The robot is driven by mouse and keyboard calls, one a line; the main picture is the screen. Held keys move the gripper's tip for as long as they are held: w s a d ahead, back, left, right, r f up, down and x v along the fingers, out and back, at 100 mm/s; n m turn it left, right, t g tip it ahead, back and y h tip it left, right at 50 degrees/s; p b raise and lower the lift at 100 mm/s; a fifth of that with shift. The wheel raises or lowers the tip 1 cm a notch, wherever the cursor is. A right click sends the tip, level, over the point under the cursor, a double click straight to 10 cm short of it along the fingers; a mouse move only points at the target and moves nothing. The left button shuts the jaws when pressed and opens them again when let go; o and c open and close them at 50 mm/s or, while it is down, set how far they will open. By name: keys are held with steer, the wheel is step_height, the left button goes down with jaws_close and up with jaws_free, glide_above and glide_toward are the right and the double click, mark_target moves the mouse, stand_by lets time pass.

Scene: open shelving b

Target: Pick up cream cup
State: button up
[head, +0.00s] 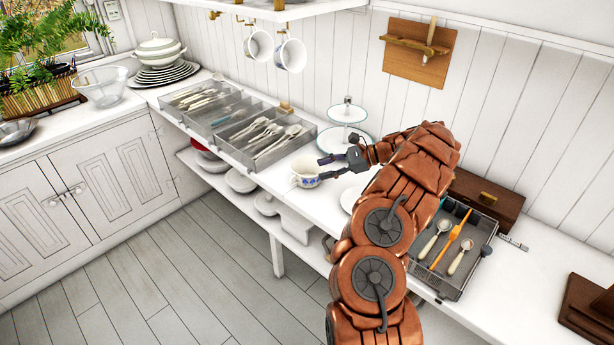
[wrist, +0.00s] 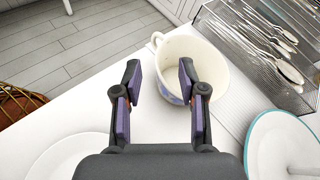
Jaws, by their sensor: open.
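The cream cup (head: 305,172) stands upright on the white counter in the head view, in front of the cutlery trays. It is cream with a blue pattern low on its side. In the wrist view the cup (wrist: 197,62) is just beyond the fingertips, with its handle at the upper left. My gripper (head: 325,168) is open, and its fingers point at the cup. In the wrist view my gripper (wrist: 160,72) has a clear gap between its fingers, and the right fingertip overlaps the cup's near side. I cannot tell whether it touches.
Grey cutlery trays (head: 258,135) lie left of the cup. A tiered stand (head: 347,137) is behind my gripper. A white plate (wrist: 65,158) lies at the wrist view's lower left. A tray with spoons (head: 452,245) sits to the right. Other white cups (head: 291,54) hang above.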

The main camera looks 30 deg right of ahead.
mark_target(302, 178)
steer(key=shift+s+d+f+m, duration=0.15)
steer(key=shift+d+f, duration=0.1)
steer(key=shift+d, duration=0.15)
steer(key=shift+d+f+m, duration=0.15)
steer(key=shift+d+f, duration=0.1)
steer(key=shift+d, duration=0.15)
steer(key=shift+p+x, duration=1.3)
steer(key=shift+x, duration=2.55)
steer(key=shift+s+r, duration=0.1)
steer(key=shift+c, duration=0.3)
jaws_close()
